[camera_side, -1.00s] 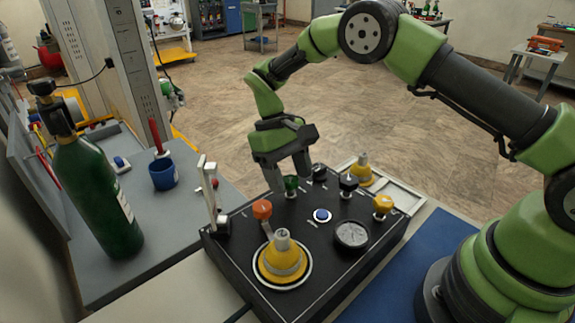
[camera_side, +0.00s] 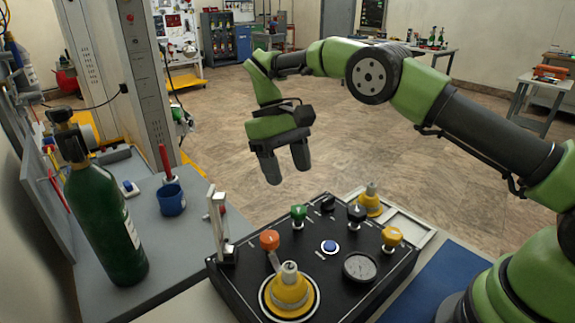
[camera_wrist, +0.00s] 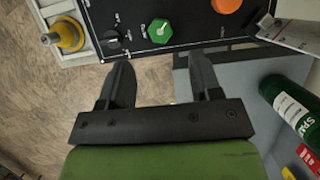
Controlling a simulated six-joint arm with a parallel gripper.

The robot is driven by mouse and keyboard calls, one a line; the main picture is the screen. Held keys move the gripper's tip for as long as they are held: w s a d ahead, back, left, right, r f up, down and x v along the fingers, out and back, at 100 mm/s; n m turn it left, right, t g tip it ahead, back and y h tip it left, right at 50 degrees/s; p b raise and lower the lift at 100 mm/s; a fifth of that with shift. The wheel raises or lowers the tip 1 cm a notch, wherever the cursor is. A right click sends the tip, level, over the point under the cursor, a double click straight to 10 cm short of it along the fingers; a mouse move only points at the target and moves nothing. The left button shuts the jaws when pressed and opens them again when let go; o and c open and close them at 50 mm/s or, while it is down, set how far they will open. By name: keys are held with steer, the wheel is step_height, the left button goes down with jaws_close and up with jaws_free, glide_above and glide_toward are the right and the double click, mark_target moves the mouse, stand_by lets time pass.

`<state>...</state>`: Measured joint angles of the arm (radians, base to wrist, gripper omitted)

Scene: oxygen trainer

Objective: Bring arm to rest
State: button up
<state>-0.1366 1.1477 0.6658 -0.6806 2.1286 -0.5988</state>
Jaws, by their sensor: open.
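My gripper (camera_side: 283,168) is open and empty in the side view, held in the air above the far edge of the black control panel (camera_side: 338,282). Its two fingers point down, apart from the panel. In the wrist view my gripper (camera_wrist: 163,85) shows both fingers spread with nothing between them. The green knob (camera_side: 298,213) stands on the panel below; it also shows in the wrist view (camera_wrist: 160,31), beyond the fingertips.
A green oxygen cylinder (camera_side: 105,225) stands on the grey bench at left, near a blue cup (camera_side: 171,200). A yellow cone piece (camera_side: 289,292) sits on the panel's near part; another (camera_side: 370,198) stands in a light tray behind.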

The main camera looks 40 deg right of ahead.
steer(key=s+d+r+m+t+y, duration=0.1)
steer(key=s+r+t, duration=0.25)
steer(key=r, duration=0.45)
steer(key=s+d+r+t, duration=0.2)
steer(key=s+r, duration=0.3)
steer(key=r, duration=0.3)
steer(key=s+m+t+y, duration=0.1)
steer(key=s+m+t, duration=0.2)
steer(key=s, duration=1.2)
steer(key=t, duration=0.3)
steer(key=shift+d+f, duration=0.2)
